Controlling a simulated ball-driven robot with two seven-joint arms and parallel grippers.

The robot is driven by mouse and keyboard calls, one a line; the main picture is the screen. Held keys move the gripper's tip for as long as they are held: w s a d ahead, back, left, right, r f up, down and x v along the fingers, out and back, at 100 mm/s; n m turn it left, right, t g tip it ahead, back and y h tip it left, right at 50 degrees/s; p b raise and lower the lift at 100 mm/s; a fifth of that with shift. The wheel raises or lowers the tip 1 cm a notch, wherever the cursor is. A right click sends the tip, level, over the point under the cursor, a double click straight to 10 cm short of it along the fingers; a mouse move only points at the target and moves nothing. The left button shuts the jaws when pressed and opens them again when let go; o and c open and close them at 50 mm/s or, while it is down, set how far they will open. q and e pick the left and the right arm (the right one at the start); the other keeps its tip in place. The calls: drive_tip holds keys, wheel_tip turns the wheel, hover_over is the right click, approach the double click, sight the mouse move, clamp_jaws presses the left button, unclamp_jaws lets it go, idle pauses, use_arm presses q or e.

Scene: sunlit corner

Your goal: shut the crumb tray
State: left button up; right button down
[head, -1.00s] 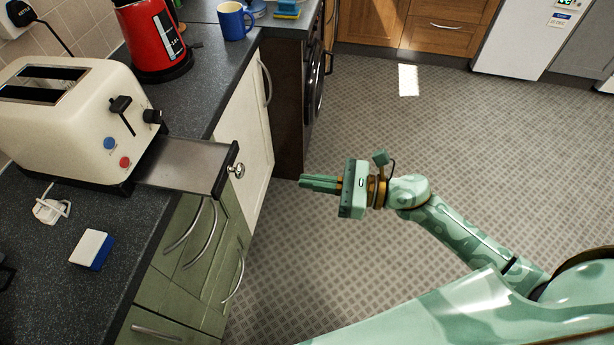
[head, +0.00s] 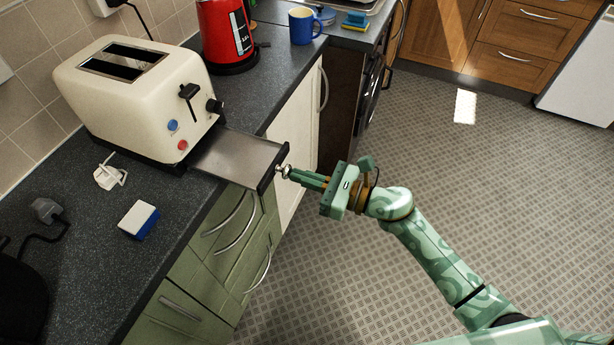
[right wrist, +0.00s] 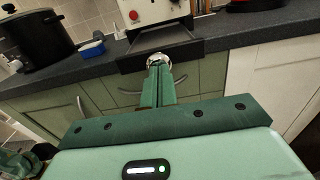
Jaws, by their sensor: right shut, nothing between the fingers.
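The cream toaster (head: 140,98) stands on the dark worktop. Its crumb tray (head: 236,158) is pulled out to the right and sticks out past the worktop edge. The tray has a dark front and a round metal knob (head: 284,171). My right gripper (head: 300,176) is shut and empty, with its fingertips at the knob, touching it or very close. In the right wrist view the closed fingers (right wrist: 160,86) point at the knob (right wrist: 159,60) and partly cover it, in front of the dark tray front (right wrist: 140,59).
A red kettle (head: 225,35) and a blue mug (head: 302,26) stand behind the toaster. Green cupboards (head: 205,270) are below; the floor to the right is clear.

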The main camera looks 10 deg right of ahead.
sight(227, 152)
drive_tip(key=b+x, duration=0.6)
drive_tip(key=x, duration=1.2)
drive_tip(key=shift+f, duration=0.15)
drive_tip(key=shift+w+a, duration=0.2)
drive_tip(key=shift+a, duration=0.1)
use_arm(q)
wheel_tip(227, 152, down, 6)
drive_tip(key=s, duration=0.2)
drive_tip(key=shift+f+g+b, duration=0.2)
drive_tip(key=shift+g+b, duration=0.1)
use_arm(e)
drive_tip(key=shift+a+r, duration=0.1)
drive_tip(key=shift+r, duration=0.2)
use_arm(q)
drive_tip(key=shift+s+d, duration=0.1)
use_arm(e)
drive_tip(key=shift+r, duration=0.1)
